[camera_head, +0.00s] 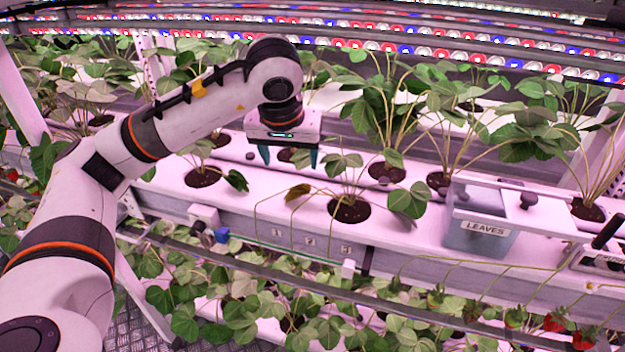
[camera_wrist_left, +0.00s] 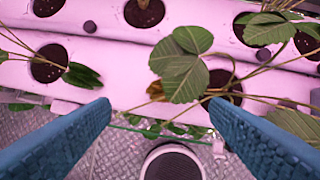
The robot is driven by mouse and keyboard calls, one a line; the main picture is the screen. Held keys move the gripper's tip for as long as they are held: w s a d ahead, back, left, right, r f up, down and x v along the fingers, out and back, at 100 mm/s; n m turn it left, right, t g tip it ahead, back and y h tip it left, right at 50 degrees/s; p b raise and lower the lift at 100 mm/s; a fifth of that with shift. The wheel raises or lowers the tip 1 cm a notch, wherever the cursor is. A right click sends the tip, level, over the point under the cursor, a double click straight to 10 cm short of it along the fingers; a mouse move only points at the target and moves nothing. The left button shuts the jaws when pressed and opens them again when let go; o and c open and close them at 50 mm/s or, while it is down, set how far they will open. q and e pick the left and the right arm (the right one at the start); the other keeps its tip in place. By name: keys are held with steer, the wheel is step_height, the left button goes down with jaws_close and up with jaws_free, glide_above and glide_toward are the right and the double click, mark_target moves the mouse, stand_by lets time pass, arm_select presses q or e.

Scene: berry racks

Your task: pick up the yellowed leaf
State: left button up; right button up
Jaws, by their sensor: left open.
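The yellowed leaf (camera_head: 298,193) is small and yellow-brown. It hangs at the left side of a strawberry plant (camera_head: 340,162), near the front edge of the white trough (camera_head: 265,210). In the left wrist view the yellowed leaf (camera_wrist_left: 155,90) is partly covered by a larger green leaf (camera_wrist_left: 185,78). My left gripper (camera_head: 289,158) is open and empty, with its blue fingers pointing down behind and above the leaf in the head view. In the wrist view the leaf shows between the fingertips (camera_wrist_left: 160,105), apart from both. My right gripper is not in view.
A clear bin labelled LEAVES (camera_head: 483,232) hangs on the trough to the right. Several green plants stand in soil holes around the leaf. A lower row of plants (camera_head: 240,300) lies below the front rail. LED bars (camera_head: 450,50) run overhead.

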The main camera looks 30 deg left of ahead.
arm_select(q)
steer(key=p, duration=0.1)
glide_above(297, 187)
steer(key=s, duration=0.2)
step_height(297, 187, down, 5)
steer(key=shift+s+r, duration=0.1)
steer(key=shift+s, duration=0.05)
steer(key=shift+w+f, duration=0.2)
steer(key=shift+f, duration=0.2)
steer(key=shift+w+f+p, duration=0.2)
steer(key=shift+f+p, duration=0.05)
steer(key=shift+p, duration=0.05)
steer(key=x, duration=0.1)
steer(key=p+x, duration=0.1)
steer(key=x, duration=0.2)
steer(key=shift+d+f+p, duration=0.2)
steer(key=shift+d+p, duration=0.15)
steer(key=shift+w+a+f, duration=0.1)
steer(key=shift+w+f, duration=0.05)
steer(key=shift+f, duration=0.1)
steer(key=shift+c, duration=0.7)
steer(key=c, duration=0.7)
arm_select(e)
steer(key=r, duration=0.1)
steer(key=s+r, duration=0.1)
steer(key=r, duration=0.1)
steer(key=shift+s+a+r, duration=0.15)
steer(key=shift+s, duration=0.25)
